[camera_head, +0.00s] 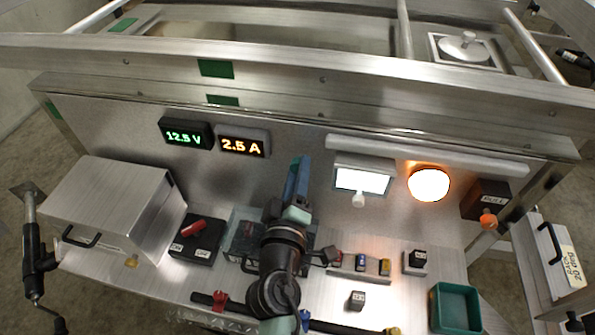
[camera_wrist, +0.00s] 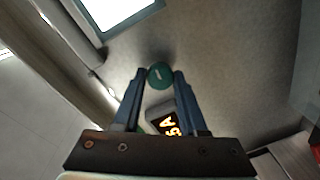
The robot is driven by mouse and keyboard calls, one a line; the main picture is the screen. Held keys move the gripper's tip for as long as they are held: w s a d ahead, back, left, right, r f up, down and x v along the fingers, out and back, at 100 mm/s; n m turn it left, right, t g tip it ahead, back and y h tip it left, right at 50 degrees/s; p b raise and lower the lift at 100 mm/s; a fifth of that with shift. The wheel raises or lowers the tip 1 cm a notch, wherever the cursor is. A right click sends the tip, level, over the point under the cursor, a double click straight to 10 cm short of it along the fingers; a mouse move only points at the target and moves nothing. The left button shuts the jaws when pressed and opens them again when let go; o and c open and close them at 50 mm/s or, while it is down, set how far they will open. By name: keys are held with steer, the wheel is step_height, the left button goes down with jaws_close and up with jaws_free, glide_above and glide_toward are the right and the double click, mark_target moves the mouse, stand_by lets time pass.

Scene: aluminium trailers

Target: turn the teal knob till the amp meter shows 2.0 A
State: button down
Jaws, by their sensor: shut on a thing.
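The amp meter (camera_head: 242,146) on the upright metal panel reads 2.5 A in orange digits. Part of its display also shows between my fingers in the wrist view (camera_wrist: 170,123). The teal knob (camera_wrist: 160,75) is round with a pale mark on its face, and sits between my fingertips in the wrist view. My gripper (camera_wrist: 160,80) is shut on the knob, with one finger on each side. In the head view my gripper (camera_head: 299,165) reaches up to the panel right of the amp meter, and I cannot make out the knob there.
A volt meter (camera_head: 186,134) reading 12.5 V sits left of the amp meter. Right are a lit white screen (camera_head: 362,178), a glowing round lamp (camera_head: 428,184) and a box with an orange pull (camera_head: 487,199). A metal case (camera_head: 110,210), red-levered switch (camera_head: 194,238) and green bin (camera_head: 455,308) crowd the bench.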

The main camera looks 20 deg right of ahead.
steer(key=shift+c, duration=2.3)
jaws_free()
steer(key=shift+s, duration=0.1)
steer(key=b+v, duration=0.2)
steer(key=v, duration=1.1)
steer(key=shift+b, duration=0.3)
